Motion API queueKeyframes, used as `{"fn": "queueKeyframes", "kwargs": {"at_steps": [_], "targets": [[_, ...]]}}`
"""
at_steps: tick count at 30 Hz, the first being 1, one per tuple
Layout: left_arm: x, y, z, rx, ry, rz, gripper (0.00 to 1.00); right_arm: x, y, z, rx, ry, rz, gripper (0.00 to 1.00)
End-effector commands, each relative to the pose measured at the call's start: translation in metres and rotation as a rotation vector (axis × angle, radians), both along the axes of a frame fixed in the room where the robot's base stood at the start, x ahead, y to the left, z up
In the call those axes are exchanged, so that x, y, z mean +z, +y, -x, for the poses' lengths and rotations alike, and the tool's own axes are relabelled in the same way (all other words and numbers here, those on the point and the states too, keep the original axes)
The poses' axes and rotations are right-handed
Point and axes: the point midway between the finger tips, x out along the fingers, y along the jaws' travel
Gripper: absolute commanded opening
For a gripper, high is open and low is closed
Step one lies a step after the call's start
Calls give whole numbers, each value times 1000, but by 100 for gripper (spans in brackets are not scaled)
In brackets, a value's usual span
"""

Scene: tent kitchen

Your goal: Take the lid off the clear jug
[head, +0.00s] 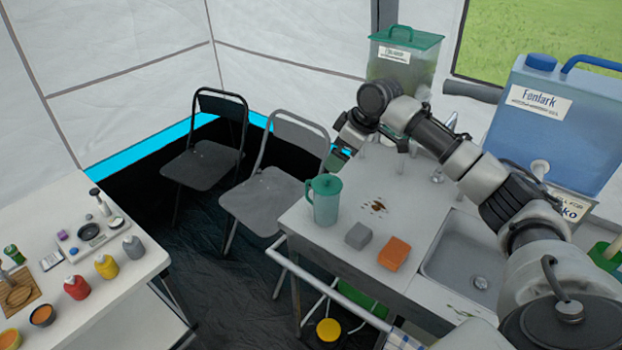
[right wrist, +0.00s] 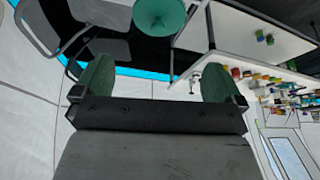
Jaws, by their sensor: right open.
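The clear jug (head: 325,208) has a greenish tint and stands upright near the counter's left edge, with its handle to the left. Its green lid (head: 325,184) sits on top of it. The round green lid also shows at the top of the right wrist view (right wrist: 160,14), beyond the fingertips. My right gripper (head: 341,157) is above and behind the jug, apart from it. In the right wrist view my right gripper (right wrist: 157,80) has its green-padded fingers wide apart with nothing between them. My left gripper is not in view.
On the counter (head: 330,243) are a grey block (head: 358,236), an orange block (head: 394,253) and a brown stain (head: 377,206). A sink (head: 462,256) is to the right. A green-lidded tank (head: 403,65) and blue canister (head: 555,115) stand behind. Folding chairs (head: 272,190) are left.

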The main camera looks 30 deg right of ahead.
Motion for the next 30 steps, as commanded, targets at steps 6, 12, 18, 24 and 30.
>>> {"fn": "queueKeyframes", "kwargs": {"at_steps": [6, 12, 18, 24, 30], "targets": [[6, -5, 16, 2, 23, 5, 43, -31, 9, -12, 0, 4, -3, 100], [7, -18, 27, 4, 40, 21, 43, -47, 12, -17, 1, 3, 0, 100], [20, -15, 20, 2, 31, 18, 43, -69, 16, -27, 1, 5, -2, 100], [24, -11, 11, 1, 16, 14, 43, -92, 20, -35, 1, 3, 0, 100], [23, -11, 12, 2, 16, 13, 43, -95, 20, -36, 1, 1, 1, 100]]}}
